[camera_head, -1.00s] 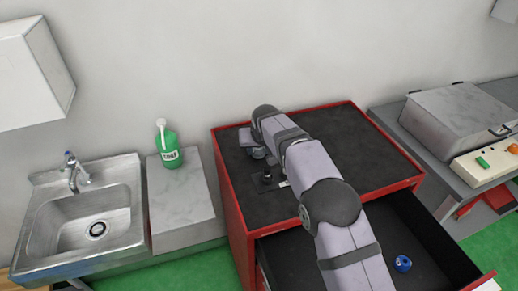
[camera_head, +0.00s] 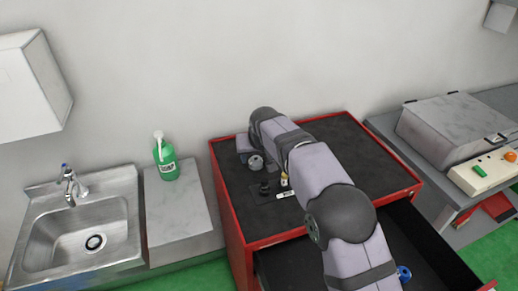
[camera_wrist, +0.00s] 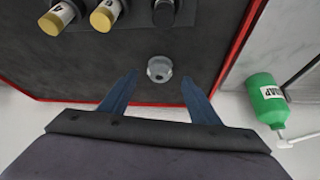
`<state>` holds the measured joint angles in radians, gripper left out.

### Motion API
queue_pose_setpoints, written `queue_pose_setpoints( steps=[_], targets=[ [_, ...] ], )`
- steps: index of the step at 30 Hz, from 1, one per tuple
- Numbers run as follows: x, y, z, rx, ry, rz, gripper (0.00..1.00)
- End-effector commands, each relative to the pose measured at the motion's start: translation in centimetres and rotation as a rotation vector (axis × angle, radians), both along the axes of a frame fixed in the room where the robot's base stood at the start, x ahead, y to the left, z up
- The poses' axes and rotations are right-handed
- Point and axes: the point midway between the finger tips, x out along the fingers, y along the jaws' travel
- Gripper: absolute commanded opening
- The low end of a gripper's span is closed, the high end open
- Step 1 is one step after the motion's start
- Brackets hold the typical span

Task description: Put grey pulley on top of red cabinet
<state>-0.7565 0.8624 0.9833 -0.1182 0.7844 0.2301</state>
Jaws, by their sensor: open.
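The grey pulley (camera_head: 256,162) rests on the dark top of the red cabinet (camera_head: 345,150), near its left side. In the wrist view the grey pulley (camera_wrist: 160,69) shows just beyond and between the fingertips of my gripper (camera_wrist: 160,78). My gripper is open, with a blue finger at each side and nothing held between them. In the head view my arm hides the fingers. The red edge of the cabinet (camera_wrist: 238,55) runs to the right of the pulley in the wrist view.
Small bottles (camera_wrist: 105,15) with pale labels and a black one (camera_wrist: 163,12) stand near the pulley. The cabinet's drawer (camera_head: 430,245) is open, with a blue round part (camera_head: 404,273) beside my arm. A green soap bottle (camera_head: 165,158) stands left on a counter.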

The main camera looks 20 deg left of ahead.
Motion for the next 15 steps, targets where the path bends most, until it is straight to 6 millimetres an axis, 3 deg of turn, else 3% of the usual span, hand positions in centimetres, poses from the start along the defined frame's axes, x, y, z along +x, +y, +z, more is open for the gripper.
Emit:
queue_pose_setpoints(
  steps=[6, 15],
  targets=[
    [-1.6, -1.1, 3.6, 0.001, -0.002, 0.001, 0.56],
    [-2.9, -1.9, 6.1, 0.001, -0.001, 0.0, 0.56]
  ],
)
